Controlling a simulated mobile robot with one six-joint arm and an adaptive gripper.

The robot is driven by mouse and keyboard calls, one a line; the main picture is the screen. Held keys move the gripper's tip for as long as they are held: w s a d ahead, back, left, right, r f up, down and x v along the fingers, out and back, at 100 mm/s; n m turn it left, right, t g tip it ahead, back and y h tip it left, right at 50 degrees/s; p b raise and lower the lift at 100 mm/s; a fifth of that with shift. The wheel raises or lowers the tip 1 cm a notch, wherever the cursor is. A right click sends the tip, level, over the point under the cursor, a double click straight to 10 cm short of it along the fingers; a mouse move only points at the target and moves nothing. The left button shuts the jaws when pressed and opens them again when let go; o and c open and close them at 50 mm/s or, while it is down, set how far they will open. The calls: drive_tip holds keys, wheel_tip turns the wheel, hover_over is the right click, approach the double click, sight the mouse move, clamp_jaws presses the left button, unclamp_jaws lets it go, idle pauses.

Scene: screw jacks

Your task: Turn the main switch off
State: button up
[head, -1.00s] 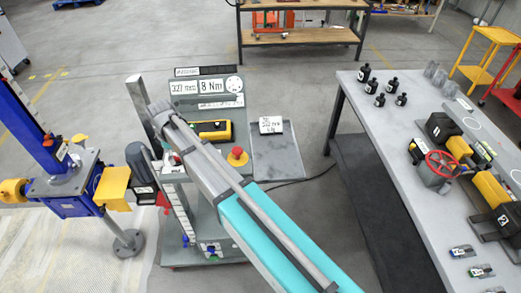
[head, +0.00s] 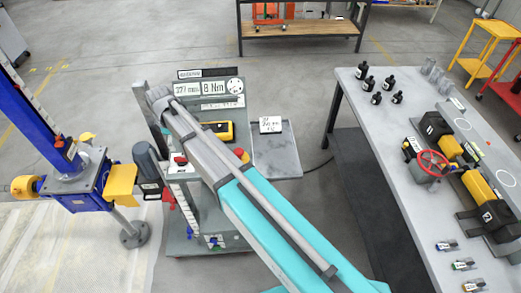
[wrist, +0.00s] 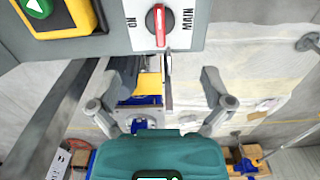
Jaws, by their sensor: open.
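The main switch (wrist: 159,22) is a red knob on a white plate at the top of the wrist view. Its handle lies upright in that picture, with "ON" printed on its left and "MAIN" on its right. My gripper (wrist: 156,92) is open and empty, its two grey fingers spread wide below the switch in the wrist view. The fingers look apart from the knob, which sits roughly in line with the gap between them. In the head view my arm covers part of the control stand, and the fingers cannot be made out.
A yellow box with a green button (wrist: 38,8) is beside the switch. The control stand (head: 208,75) has a yellow pendant (head: 219,130) and a red stop button (head: 242,154), partly behind my arm. A blue screw jack (head: 78,185) stands left; a workbench (head: 400,130) stands right.

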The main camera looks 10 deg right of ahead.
drive_tip(key=shift+r+p, duration=1.9)
drive_tip(key=shift+r, duration=0.3)
drive_tip(key=s+d+f+m+b, duration=0.2)
drive_tip(key=d+f+m+b, duration=0.1)
drive_tip(key=d, duration=0.7)
drive_tip(key=s+d+f+m+b, duration=0.2)
drive_tip(key=d+m, duration=0.3)
drive_tip(key=d, duration=0.4)
drive_tip(key=s+d+f+m+b, duration=0.3)
drive_tip(key=d+m, duration=0.1)
drive_tip(key=d, duration=0.6)
drive_tip(key=shift+d+f+m+b, duration=0.3)
drive_tip(key=shift+d+b, duration=0.05)
drive_tip(key=shift+w, duration=0.1)
drive_tip(key=s+d+f+m+b, duration=0.3)
drive_tip(key=s+d+m, duration=0.2)
drive_tip(key=d, duration=0.3)
drive_tip(key=shift+s+d+f, duration=0.15)
drive_tip(key=shift+s+d, duration=0.25)
drive_tip(key=shift+s, duration=0.15)
